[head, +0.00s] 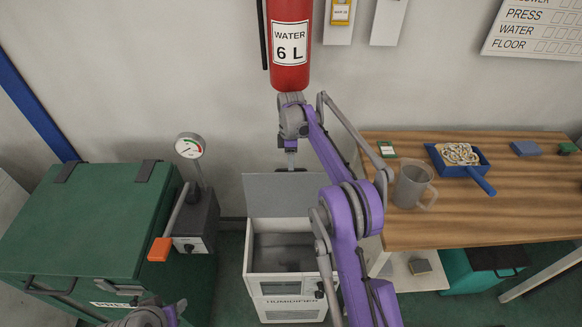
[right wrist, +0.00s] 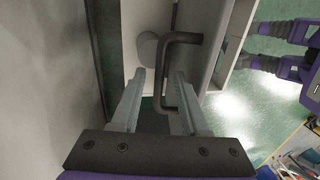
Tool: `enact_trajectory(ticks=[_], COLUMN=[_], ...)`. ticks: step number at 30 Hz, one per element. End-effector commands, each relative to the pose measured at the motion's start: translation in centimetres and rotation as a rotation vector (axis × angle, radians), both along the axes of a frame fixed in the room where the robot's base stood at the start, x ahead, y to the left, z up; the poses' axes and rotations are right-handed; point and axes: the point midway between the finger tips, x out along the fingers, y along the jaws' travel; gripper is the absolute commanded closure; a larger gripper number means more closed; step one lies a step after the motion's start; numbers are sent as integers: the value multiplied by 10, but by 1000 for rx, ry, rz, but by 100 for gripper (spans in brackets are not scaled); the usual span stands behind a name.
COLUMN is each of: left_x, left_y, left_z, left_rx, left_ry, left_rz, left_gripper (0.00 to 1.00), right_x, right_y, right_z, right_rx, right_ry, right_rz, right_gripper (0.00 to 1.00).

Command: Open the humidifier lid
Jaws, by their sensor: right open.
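The humidifier (head: 290,290) is a white box standing on the floor, its front lettering partly legible. Its grey lid (head: 262,195) stands raised at the back, and the empty-looking inside shows below it. My right gripper (head: 291,166) is at the lid's top edge. In the right wrist view the right gripper (right wrist: 157,88) is open, and a dark bar handle (right wrist: 182,38) reaches down between the fingers, nearer the right finger. I cannot tell whether they touch. My left gripper is not visible; only a bit of my left arm shows at the bottom edge.
A green chest (head: 85,225) and a gauge (head: 189,146) on a grey unit with an orange-ended lever (head: 160,249) stand left. A wooden table (head: 480,215) with a mug (head: 411,187) and blue dustpan (head: 447,165) stands right. A red water extinguisher (head: 290,70) hangs above my right gripper.

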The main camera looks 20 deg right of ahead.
Motion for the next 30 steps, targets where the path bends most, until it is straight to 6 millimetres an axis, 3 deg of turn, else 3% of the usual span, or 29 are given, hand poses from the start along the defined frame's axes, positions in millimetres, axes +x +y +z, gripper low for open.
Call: enact_trajectory(ticks=[16, 21, 30], left_x=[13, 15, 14], left_y=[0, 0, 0], left_z=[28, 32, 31], left_rx=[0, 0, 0], left_ry=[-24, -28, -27], left_rz=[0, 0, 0], left_gripper=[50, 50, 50], right_x=[19, 20, 20], right_y=[-5, -6, -6], right_z=[94, 105, 104], right_rx=[0, 0, 0], right_ry=[-3, -1, 0], right_rz=[0, 0, 0], right_gripper=[55, 55, 55])
